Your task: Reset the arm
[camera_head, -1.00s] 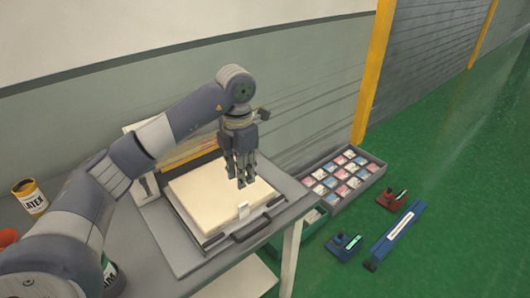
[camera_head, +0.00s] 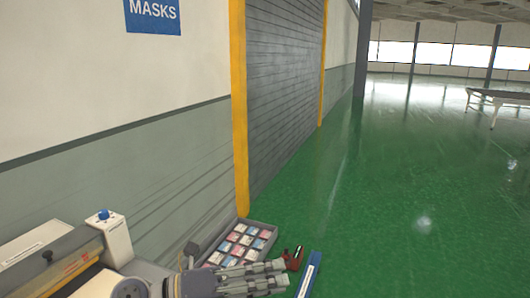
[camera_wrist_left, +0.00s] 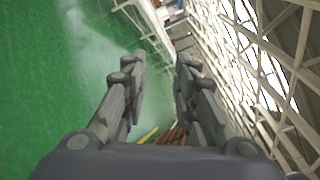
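My left gripper (camera_head: 280,273) shows at the bottom of the head view, turned sideways with its fingers pointing right. It is in front of the grey tray of small packets from this viewpoint. In the left wrist view my left gripper (camera_wrist_left: 162,62) has its two fingers apart with nothing between them, so it is open and empty. Only green floor and the building's structure show past the fingertips. A cream slab (camera_head: 97,286) shows in part at the lower left of the head view, apart from the gripper. My right gripper is not in view.
A white box with a blue knob (camera_head: 103,214) stands at the lower left. The tray of packets (camera_head: 262,229), a red tool (camera_head: 295,257) and a blue bar (camera_head: 311,272) lie on the floor. The wall is at left; green floor (camera_head: 400,200) is open at right.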

